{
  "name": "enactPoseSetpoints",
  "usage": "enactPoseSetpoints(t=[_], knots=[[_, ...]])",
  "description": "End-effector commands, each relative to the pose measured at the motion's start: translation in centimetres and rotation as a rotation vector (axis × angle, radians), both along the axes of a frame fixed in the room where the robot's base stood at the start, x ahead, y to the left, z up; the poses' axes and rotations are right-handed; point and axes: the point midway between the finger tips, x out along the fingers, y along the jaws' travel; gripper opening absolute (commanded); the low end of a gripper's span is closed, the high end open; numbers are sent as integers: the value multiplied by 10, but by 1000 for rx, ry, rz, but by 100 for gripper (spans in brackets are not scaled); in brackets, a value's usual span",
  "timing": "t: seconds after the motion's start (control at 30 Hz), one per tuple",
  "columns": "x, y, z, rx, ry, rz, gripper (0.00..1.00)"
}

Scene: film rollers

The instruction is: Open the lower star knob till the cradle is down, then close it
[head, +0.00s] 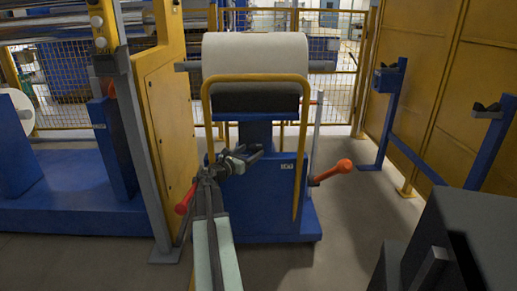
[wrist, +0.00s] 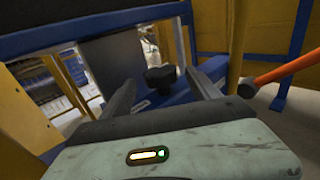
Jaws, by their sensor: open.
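A black star knob (wrist: 160,78) shows in the wrist view on the front of the blue lift cart (head: 262,212). My gripper (wrist: 164,88) is open, with one finger on each side of the knob in the picture; I cannot tell whether either touches it. In the head view my gripper (head: 246,158) is in front of the cart's blue column and hides most of the knob area. Only one knob is clear, so I cannot tell its level. The dark cradle (head: 256,103) sits atop the column, directly under a pale film roll (head: 254,54).
A yellow hoop handle (head: 299,150) frames the cart front. A lever with an orange grip (head: 343,167) sticks out right, and a red grip (head: 185,200) is left of my arm. Yellow machine panels (head: 168,110) stand left; floor (head: 350,220) is open right.

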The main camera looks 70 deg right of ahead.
Motion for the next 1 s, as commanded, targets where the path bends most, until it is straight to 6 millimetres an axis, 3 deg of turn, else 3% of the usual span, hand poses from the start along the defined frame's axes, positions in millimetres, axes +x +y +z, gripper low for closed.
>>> enactPoseSetpoints(t=[0.4, 0.7, 0.9, 0.93, 1.0], knots=[[-17, -66, 0, 0, 0, 0, 71], [-19, -71, 0, 0, 0, 2, 71], [-19, -70, 0, 0, 0, 2, 15], [-19, -70, 0, 0, 0, 2, 8], [-19, -70, 0, 0, 0, 3, 9]])
